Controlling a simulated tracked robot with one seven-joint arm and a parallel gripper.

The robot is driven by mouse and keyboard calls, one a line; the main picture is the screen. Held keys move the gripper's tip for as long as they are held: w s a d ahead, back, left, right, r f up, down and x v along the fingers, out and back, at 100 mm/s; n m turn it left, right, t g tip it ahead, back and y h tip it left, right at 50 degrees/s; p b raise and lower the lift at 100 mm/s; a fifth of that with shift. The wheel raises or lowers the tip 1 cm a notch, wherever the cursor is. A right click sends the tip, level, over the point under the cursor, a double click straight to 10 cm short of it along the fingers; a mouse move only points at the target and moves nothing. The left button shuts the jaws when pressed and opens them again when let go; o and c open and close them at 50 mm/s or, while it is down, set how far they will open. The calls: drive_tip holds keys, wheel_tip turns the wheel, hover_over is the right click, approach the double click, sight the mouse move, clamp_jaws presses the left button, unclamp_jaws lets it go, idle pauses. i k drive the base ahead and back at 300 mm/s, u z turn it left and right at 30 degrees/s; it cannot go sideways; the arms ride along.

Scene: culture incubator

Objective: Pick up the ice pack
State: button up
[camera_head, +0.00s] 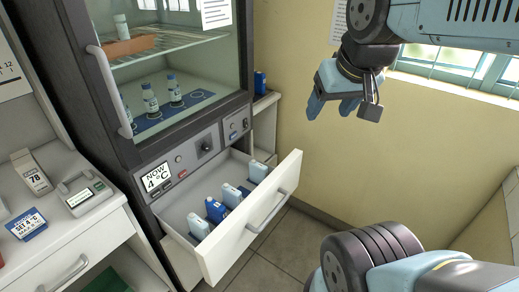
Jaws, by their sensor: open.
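Another blue item (260,82) stands on a ledge right of the incubator. My gripper (342,109) is open and empty, up in the air right of the drawer and well above it, before the yellow wall.
The incubator (160,75) has vials on its lower shelf. Its panel display (157,177) reads 4 °C. A counter (85,228) at left holds a carton (31,172), a blue-and-white card (28,224) and a small device (85,196). Floor right of the drawer is clear.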

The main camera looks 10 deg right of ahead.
sight(261, 78)
drive_tip(key=z, duration=0.65)
drive_tip(key=i, duration=1.45)
drive_tip(key=u, duration=0.95)
